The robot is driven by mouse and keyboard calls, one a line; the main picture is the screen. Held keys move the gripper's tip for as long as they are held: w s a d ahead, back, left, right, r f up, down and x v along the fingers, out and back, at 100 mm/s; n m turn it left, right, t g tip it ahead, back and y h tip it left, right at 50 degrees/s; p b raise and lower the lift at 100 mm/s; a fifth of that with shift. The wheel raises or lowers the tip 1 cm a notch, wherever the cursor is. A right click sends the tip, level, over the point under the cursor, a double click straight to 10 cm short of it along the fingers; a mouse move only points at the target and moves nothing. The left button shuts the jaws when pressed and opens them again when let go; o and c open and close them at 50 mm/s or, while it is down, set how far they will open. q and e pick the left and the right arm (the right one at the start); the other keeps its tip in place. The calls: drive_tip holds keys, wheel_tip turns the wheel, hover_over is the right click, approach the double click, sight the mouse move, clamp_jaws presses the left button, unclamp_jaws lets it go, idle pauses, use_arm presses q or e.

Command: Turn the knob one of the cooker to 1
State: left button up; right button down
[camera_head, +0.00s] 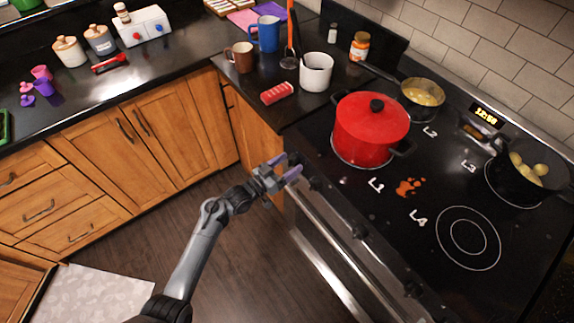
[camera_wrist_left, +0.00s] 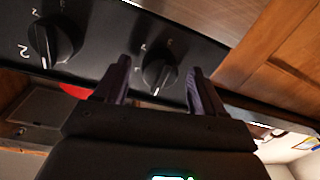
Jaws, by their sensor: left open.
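The black cooker (camera_head: 390,215) stands at the right in the head view, with dark knobs along its front edge. My left gripper (camera_head: 286,168) is open at the front left corner of the cooker, by the end of the knob row. In the left wrist view, a black knob (camera_wrist_left: 160,74) shows between the open fingers of the left gripper (camera_wrist_left: 160,68). Its white mark points down in the picture; I cannot tell whether the fingers touch it. Another knob (camera_wrist_left: 50,42) stands to the left, beside a printed 2. My right gripper is not in view.
A red pot (camera_head: 370,135) sits on the L1 burner. A pan (camera_head: 422,95) and a dark pot (camera_head: 535,170) stand farther back. The oven handle (camera_head: 340,245) runs below the knobs.

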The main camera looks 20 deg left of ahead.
use_arm(q)
drive_tip(key=c, duration=1.1)
drive_tip(key=shift+o, duration=0.2)
drive_tip(key=shift+m, duration=0.4)
drive_tip(key=m+b, duration=0.3)
drive_tip(key=m, duration=0.8)
drive_tip(key=shift+a, duration=0.15)
drive_tip(key=shift+m+h, duration=0.3)
drive_tip(key=shift+h, duration=0.1)
